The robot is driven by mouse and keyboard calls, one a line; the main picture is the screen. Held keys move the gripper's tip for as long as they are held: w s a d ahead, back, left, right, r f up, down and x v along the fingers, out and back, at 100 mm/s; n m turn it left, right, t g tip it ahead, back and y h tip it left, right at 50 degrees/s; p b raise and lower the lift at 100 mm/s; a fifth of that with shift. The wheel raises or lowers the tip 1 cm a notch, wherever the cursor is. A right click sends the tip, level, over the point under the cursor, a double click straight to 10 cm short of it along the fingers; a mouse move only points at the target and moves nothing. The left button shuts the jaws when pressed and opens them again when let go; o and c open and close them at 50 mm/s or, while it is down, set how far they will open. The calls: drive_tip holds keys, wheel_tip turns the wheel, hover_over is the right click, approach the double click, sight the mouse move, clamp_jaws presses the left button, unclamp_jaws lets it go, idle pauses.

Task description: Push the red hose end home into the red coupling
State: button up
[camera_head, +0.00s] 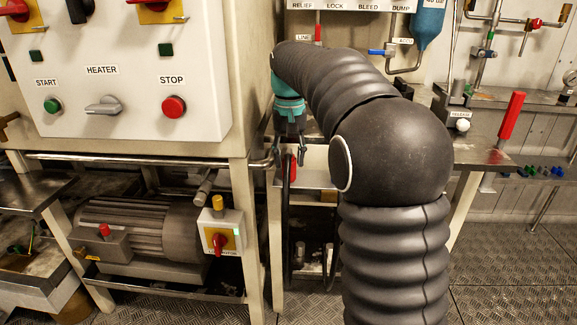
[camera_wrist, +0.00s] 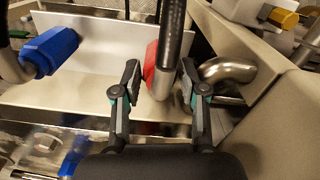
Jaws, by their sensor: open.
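My gripper (camera_wrist: 160,80) is open, with one finger on each side of a black hose (camera_wrist: 173,30). It points down beside the heater cabinet in the head view (camera_head: 290,138). A red coupling (camera_wrist: 150,62) shows between the fingers, partly behind the hose. A short pale metal tube (camera_wrist: 160,86) shows below the red part. In the head view a red piece (camera_head: 293,169) is just under my gripper, with a dark hose hanging below it. I cannot tell the red hose end apart from the coupling, nor how deep it sits.
A blue coupling (camera_wrist: 50,50) stands to the left on the pale metal bracket (camera_wrist: 100,45). A bent metal pipe (camera_wrist: 230,70) is close to the right finger. The heater cabinet (camera_head: 130,75) stands left of my gripper, with a motor (camera_head: 140,230) below it.

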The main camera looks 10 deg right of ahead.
drive_tip(key=shift+f, duration=0.6)
clamp_jaws()
drive_tip(key=shift+r, duration=0.55)
drive_tip(key=r, duration=0.3)
drive_tip(key=shift+d+r+p, duration=0.25)
drive_tip(key=shift+d+p, duration=0.05)
drive_tip(key=shift+p, duration=0.1)
drive_tip(key=d+r+p, duration=0.1)
drive_tip(key=d+r, duration=0.5)
drive_tip(key=d, duration=0.5)
drive_tip(key=shift+s+r, duration=0.2)
drive_tip(key=shift+s, duration=0.2)
